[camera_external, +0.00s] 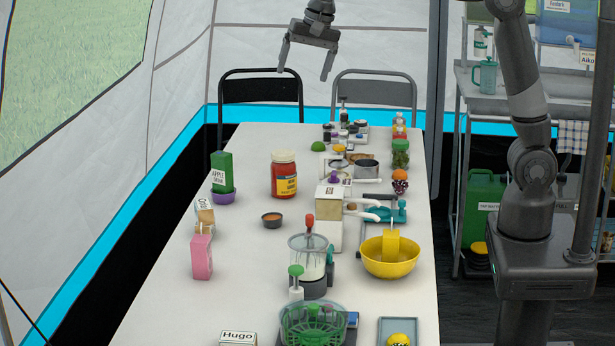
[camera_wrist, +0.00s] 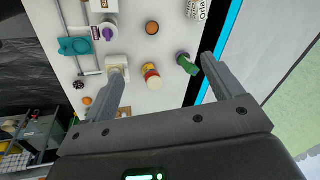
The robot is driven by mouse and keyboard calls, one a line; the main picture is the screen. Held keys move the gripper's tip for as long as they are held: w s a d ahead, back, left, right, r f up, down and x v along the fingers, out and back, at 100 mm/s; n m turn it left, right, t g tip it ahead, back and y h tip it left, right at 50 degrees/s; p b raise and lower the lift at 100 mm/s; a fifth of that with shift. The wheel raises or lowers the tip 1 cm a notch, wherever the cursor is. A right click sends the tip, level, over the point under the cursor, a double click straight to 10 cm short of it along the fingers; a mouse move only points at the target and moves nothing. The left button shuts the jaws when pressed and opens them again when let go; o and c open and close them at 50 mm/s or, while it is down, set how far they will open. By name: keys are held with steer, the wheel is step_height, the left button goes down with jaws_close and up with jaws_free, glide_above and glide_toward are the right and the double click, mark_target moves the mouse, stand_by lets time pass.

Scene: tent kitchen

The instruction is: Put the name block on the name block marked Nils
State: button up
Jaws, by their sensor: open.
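A white name block marked Hugo (camera_external: 238,338) lies at the table's near edge. Another lettered block (camera_external: 204,216) stands at the left edge, partly hidden; in the wrist view a block there reads Orla (camera_wrist: 198,9). I cannot make out a block marked Nils in either view. My gripper (camera_external: 304,73) is open and empty, high above the far end of the table. In the wrist view its fingertips (camera_wrist: 162,64) are spread wide, with the table well below and nothing between them in reach.
Small items crowd the far end. Two chairs (camera_external: 260,72) stand behind.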

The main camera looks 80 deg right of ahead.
steer(key=s+n+t, duration=0.1)
steer(key=s+n, duration=0.6)
steer(key=s, duration=0.9)
steer(key=s+f+n, duration=0.3)
steer(key=s+f, duration=0.2)
steer(key=s, duration=0.3)
steer(key=s+d+f+n+t, duration=0.1)
steer(key=s+f+n, duration=0.3)
steer(key=s, duration=0.4)
steer(key=shift+d+f, duration=0.25)
steer(key=shift+f, duration=0.2)
